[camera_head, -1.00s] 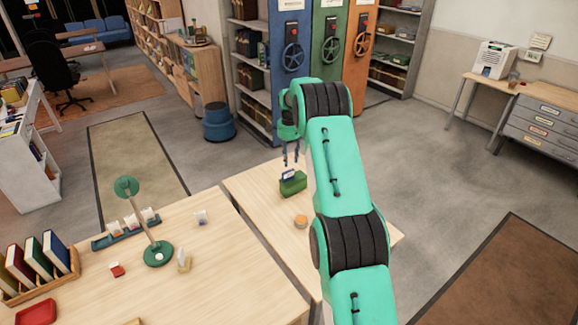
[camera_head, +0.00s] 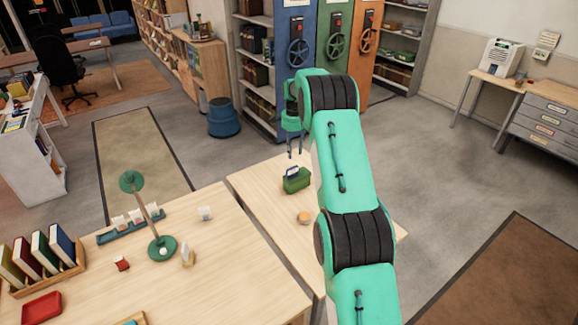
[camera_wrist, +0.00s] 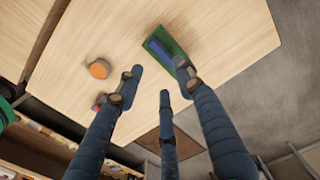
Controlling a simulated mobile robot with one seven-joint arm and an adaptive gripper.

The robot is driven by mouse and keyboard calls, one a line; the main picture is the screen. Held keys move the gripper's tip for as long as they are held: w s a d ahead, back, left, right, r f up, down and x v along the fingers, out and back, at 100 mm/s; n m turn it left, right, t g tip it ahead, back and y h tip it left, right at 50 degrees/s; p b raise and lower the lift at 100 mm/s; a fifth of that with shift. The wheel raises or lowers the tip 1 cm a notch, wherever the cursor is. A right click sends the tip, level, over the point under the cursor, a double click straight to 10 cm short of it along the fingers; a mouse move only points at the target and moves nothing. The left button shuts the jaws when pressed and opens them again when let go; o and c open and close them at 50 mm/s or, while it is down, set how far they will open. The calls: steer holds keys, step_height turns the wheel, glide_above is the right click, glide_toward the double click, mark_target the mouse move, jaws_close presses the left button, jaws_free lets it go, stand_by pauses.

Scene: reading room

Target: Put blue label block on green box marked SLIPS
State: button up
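The green box (camera_head: 297,184) stands on the right-hand light wood table; its marking is too small to read. The blue block (camera_head: 291,172), with a pale face, sits at the top of the box. In the wrist view the blue block (camera_wrist: 158,50) lies within the outline of the green box (camera_wrist: 175,44). I cannot tell how deep it sits. My gripper (camera_head: 296,154) is just above the box and apart from it. In the wrist view my gripper (camera_wrist: 159,78) has its fingers spread, with nothing between them.
A round orange-topped item (camera_head: 304,217) lies on the same table (camera_head: 262,187) near the box. The left table (camera_head: 221,258) holds a green lamp (camera_head: 162,248), books (camera_head: 45,255) and a red tray (camera_head: 41,307). A gap separates the two tables.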

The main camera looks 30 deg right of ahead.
steer(key=s+a+r+n+t, duration=0.1)
steer(key=s+a+r+n, duration=0.2)
steer(key=s+a+r, duration=0.5)
steer(key=s+a+r+n+t, duration=0.1)
steer(key=s+a+r+n, duration=0.3)
steer(key=a+r, duration=0.7)
steer(key=s+a+r+n+t, duration=0.1)
steer(key=s+a+r+n, duration=0.1)
steer(key=s+a+r, duration=0.7)
steer(key=s+a+r+n+t, duration=0.1)
steer(key=s+a+r+n, duration=0.2)
steer(key=s, duration=0.4)
steer(key=s+a+r+n, duration=0.1)
steer(key=s+a+r, duration=0.1)
steer(key=s+a, duration=0.45)
steer(key=s+a+f+n, duration=0.2)
steer(key=s, duration=0.7)
steer(key=s+a+f+n+t, duration=0.1)
steer(key=s+a+f+n, duration=0.1)
steer(key=s, duration=0.8)
steer(key=shift+a+f+n+t, duration=0.3)
steer(key=shift+f+n, duration=0.2)
steer(key=shift+f, duration=0.15)
steer(key=shift+f, duration=0.1)
steer(key=shift+f+b, duration=0.85)
steer(key=shift+b, duration=0.15)
